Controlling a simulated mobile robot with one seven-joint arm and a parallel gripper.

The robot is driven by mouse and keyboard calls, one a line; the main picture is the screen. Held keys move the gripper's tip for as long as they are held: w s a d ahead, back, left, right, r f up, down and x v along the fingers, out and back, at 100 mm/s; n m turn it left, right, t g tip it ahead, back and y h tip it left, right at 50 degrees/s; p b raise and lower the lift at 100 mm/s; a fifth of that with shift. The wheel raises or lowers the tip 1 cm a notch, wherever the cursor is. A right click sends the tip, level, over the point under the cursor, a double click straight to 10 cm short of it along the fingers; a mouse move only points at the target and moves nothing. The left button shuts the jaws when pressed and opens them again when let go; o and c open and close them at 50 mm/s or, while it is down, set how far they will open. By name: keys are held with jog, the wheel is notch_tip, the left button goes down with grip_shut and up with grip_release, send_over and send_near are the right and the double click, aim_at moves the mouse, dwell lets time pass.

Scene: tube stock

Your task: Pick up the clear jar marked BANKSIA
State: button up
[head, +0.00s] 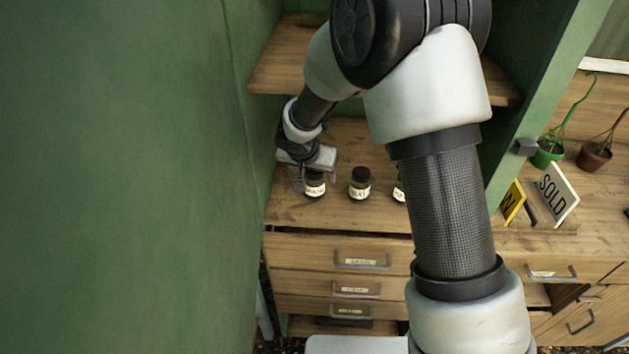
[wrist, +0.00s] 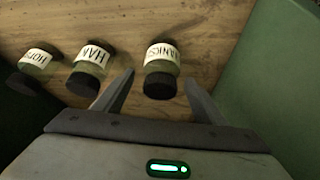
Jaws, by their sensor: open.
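The BANKSIA jar (wrist: 162,68) is greenish with a dark lid and a white label, on which I can read about "ANKSI" in the wrist view. It stands on the wooden shelf and also shows in the head view (head: 315,190), its top partly hidden by my gripper. My gripper (head: 315,181) is open around or just above this jar. In the wrist view the jar appears between the two fingers (wrist: 160,80), with a gap on each side; I cannot tell whether the fingertips are fully level with it.
A similar jar with a label starting "HA" (wrist: 92,66) stands beside it, close to one finger. A third jar (wrist: 35,66) stands farther along, partly behind my arm in the head view. A green cabinet wall (wrist: 270,90) is close on the other side.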

jog(key=shift+f, duration=0.1)
jog(key=c, duration=1.3)
